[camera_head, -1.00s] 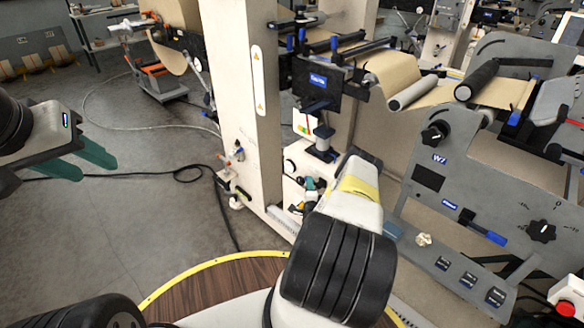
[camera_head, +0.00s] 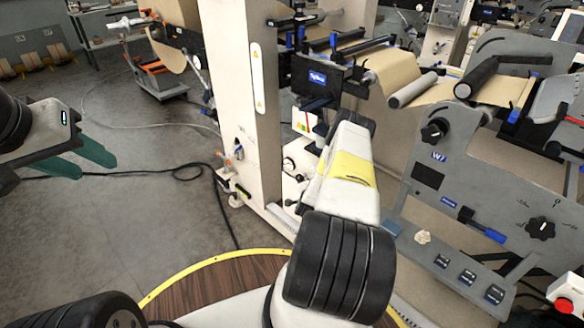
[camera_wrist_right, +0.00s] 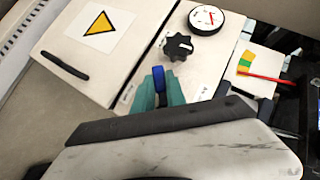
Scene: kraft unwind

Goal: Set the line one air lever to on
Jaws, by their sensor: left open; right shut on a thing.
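A blue lever handle (camera_wrist_right: 158,78) shows in the right wrist view between the teal fingers of my right gripper (camera_wrist_right: 160,92). The right gripper is shut on it, and the fingers hide its lower part. The handle stands beside a pale panel (camera_wrist_right: 150,70) with small labels too small to read. In the head view my right arm covers the right gripper and the lever. My left gripper (camera_head: 78,160) is open and empty at the left of the head view, above the floor and away from the machine.
Near the lever are a black star knob (camera_wrist_right: 178,46), a round gauge (camera_wrist_right: 206,18) and a panel with a yellow warning triangle (camera_wrist_right: 100,24). A red handle (camera_wrist_right: 262,76) is to the right. In the head view, a white machine column (camera_head: 240,80) stands left of my right arm; open floor lies further left.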

